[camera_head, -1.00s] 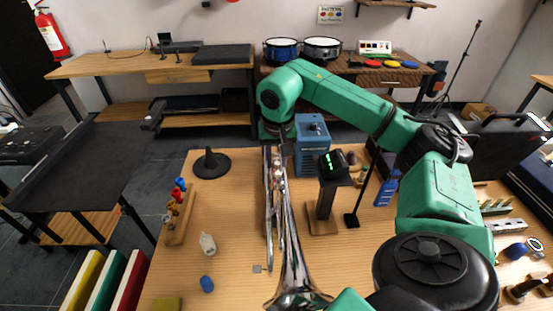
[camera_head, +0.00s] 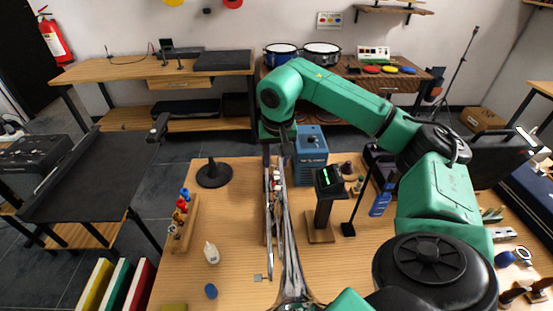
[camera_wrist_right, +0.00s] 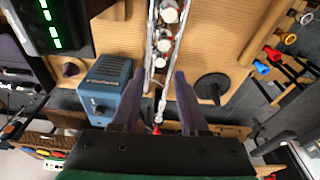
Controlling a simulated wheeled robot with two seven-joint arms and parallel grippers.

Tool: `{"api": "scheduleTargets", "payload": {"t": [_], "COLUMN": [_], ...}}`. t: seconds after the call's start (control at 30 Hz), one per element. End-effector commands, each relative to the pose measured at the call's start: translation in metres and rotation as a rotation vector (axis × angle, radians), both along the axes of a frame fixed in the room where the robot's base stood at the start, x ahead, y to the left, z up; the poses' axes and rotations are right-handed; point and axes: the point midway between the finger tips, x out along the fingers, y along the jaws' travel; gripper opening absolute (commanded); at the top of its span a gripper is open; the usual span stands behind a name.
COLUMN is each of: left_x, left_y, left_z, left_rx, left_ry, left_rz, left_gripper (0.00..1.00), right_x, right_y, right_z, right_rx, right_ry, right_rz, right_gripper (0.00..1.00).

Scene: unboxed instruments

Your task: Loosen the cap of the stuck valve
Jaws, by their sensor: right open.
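A silver trumpet (camera_head: 285,240) lies lengthwise on the wooden table, its bell end cut off by the bottom edge of the head view. In the right wrist view its valves (camera_wrist_right: 164,43) show as a row of round, pale-topped caps, one cap (camera_wrist_right: 169,13) near the top edge. I cannot tell which valve is stuck. My right gripper (camera_wrist_right: 158,100) is open, its two dark fingers on either side of the trumpet's narrow far end, with the valve caps beyond the fingertips. My left gripper is not in view.
A blue box (camera_head: 310,155) and a stand with a green-lit display (camera_head: 328,178) are close right of the trumpet.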

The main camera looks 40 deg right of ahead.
Motion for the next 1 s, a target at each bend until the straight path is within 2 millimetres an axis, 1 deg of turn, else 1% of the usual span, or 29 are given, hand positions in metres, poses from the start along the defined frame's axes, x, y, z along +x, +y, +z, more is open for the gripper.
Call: {"api": "scheduleTargets", "payload": {"t": [0.03,0.1,0.37,0.43,0.47,0.5,0.6,0.67,0.7,0.77,1.0], "left_x": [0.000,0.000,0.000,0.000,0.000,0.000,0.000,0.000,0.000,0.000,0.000], "left_y": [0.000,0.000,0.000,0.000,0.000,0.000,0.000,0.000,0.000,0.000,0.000], "left_z": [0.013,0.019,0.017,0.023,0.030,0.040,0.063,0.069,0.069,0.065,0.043], "left_rx": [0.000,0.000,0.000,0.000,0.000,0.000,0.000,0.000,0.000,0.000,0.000], "left_ry": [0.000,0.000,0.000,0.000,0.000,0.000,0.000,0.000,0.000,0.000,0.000], "left_rz": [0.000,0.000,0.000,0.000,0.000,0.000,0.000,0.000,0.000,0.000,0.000], "left_gripper": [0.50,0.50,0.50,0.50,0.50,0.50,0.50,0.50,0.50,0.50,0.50], "right_x": [0.000,0.000,0.000,0.000,-0.001,-0.001,-0.004,-0.005,-0.006,-0.006,-0.005], "right_y": [0.000,0.000,0.000,0.002,0.004,0.007,0.016,0.019,0.020,0.020,0.016], "right_z": [0.013,0.019,0.018,0.023,0.028,0.036,0.050,0.052,0.050,0.046,0.022], "right_rx": [0.000,0.000,0.000,0.003,0.004,0.007,0.006,0.002,0.000,-0.001,-0.001], "right_ry": [0.000,0.000,0.000,0.002,0.003,0.006,0.006,0.003,0.003,0.000,0.001], "right_rz": [0.000,0.000,0.000,-0.032,-0.069,-0.142,-0.360,-0.458,-0.500,-0.527,-0.527], "right_gripper": [0.44,0.44,0.44,0.44,0.44,0.44,0.44,0.44,0.44,0.44,0.44]}}
